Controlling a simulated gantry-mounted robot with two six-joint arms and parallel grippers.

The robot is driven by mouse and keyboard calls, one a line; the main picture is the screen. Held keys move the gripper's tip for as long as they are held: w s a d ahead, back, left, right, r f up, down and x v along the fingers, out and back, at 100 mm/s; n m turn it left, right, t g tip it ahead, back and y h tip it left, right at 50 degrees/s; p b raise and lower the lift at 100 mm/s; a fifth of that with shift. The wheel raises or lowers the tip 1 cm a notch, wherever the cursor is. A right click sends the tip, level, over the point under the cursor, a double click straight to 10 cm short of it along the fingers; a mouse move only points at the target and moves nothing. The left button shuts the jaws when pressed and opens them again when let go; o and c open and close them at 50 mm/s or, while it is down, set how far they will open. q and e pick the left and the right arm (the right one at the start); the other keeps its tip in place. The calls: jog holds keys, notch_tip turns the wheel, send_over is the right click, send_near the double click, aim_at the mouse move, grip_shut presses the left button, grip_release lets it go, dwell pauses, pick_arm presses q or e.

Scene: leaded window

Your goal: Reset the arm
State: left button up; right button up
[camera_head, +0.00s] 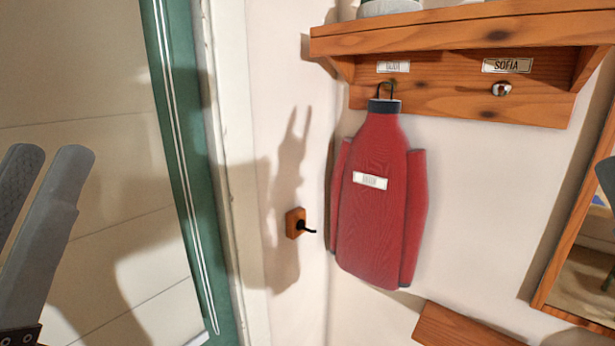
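My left gripper (50,160) is at the lower left, with two grey fingers pointing up. A gap shows between the fingers and they hold nothing. It is in front of the pale boarded surface beside the green frame, well apart from the red coat. A small dark grey piece (606,178) at the right edge may be the tip of my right gripper; too little shows to tell its state.
A red coat (375,225) hangs from a hook on the wooden shelf (450,38). A knob (501,89) under the "SOFIA" label is bare. A small wall hook (296,223) is empty. A green frame (183,120) stands left, a wood-framed mirror (575,225) right.

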notch_tip(320, 180, up, 26)
jog(key=p, duration=2.3)
jog(key=shift+r, duration=0.2)
jog(key=shift+c, duration=0.2)
